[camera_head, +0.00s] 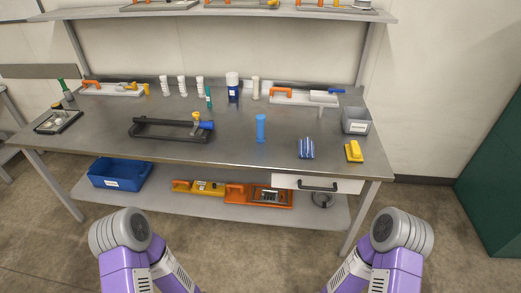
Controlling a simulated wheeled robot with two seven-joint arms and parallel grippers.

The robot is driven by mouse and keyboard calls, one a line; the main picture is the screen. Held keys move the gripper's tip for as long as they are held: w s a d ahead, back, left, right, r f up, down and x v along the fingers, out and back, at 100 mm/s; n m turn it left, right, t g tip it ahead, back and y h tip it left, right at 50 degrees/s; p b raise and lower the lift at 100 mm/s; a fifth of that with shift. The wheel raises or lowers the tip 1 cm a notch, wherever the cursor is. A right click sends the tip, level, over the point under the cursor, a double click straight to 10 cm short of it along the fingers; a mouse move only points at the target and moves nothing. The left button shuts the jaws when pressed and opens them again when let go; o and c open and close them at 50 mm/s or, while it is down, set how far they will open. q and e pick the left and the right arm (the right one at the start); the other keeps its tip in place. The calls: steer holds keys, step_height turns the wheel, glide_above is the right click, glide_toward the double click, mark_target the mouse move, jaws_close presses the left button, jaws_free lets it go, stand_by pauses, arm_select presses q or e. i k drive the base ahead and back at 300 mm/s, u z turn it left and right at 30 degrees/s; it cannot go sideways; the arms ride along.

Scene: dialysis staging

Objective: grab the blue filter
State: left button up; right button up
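A light-blue upright cylinder (261,128) stands on the steel table, right of centre, and looks like the blue filter. A bundle of blue-and-white striped items (306,149) lies to its right, near the front edge; I cannot tell exactly what it is. My two purple arms with grey rounded joints show at the bottom of the head view, below and in front of the table. No gripper fingers show on either arm. Nothing touches the cylinder.
A black frame with a yellow-and-blue fitting (172,129) lies left of the cylinder. A yellow block (354,151) and grey bin (356,121) stand at right. White bottles and a dark-blue bottle (233,88) line the back. A drawer (318,184) hangs under the front edge.

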mark_target(260, 119)
steer(key=u, duration=0.95)
steer(key=i, duration=1.15)
steer(key=z, duration=0.25)
